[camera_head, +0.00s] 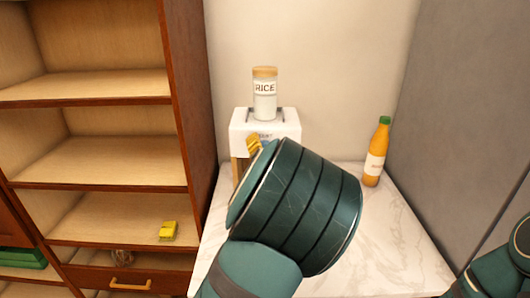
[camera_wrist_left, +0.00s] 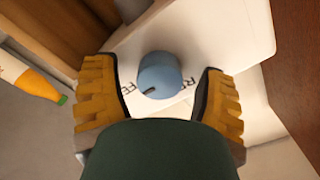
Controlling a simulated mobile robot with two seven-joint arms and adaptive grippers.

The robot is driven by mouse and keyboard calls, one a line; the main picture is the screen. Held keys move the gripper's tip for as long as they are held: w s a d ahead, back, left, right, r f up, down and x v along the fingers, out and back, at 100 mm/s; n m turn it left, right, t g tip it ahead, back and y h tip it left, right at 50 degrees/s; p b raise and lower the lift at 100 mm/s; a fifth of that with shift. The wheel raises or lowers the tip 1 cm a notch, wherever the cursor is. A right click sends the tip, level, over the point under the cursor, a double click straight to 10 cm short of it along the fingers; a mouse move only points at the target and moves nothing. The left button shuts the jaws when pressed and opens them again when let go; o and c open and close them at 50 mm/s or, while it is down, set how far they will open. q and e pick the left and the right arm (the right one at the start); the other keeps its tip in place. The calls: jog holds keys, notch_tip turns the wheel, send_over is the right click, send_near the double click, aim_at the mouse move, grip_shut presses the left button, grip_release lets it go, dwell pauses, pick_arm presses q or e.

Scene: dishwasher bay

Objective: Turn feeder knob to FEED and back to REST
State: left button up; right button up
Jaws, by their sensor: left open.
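The feeder (camera_head: 240,121) is a white box standing on the marble counter, with a jar labelled RICE (camera_head: 265,98) upright on top. Its round blue knob (camera_wrist_left: 158,72) shows in the left wrist view on the white front face (camera_wrist_left: 225,40). A dark mark sits at the knob's lower left edge, between partly hidden letters on both sides. My left gripper (camera_wrist_left: 160,68) is open, with one yellow finger on each side of the knob and gaps visible between. In the head view my left arm hides the knob and most of the gripper (camera_head: 253,144).
An orange bottle (camera_head: 375,152) with a green cap stands right of the feeder, near the grey wall. Wooden shelves (camera_head: 100,135) rise at left, with a yellow item (camera_head: 168,231) on a lower one. The counter's front right (camera_head: 385,245) is clear. My right arm shows at lower right.

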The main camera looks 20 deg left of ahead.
pick_arm(q)
jog(key=v, duration=1.2)
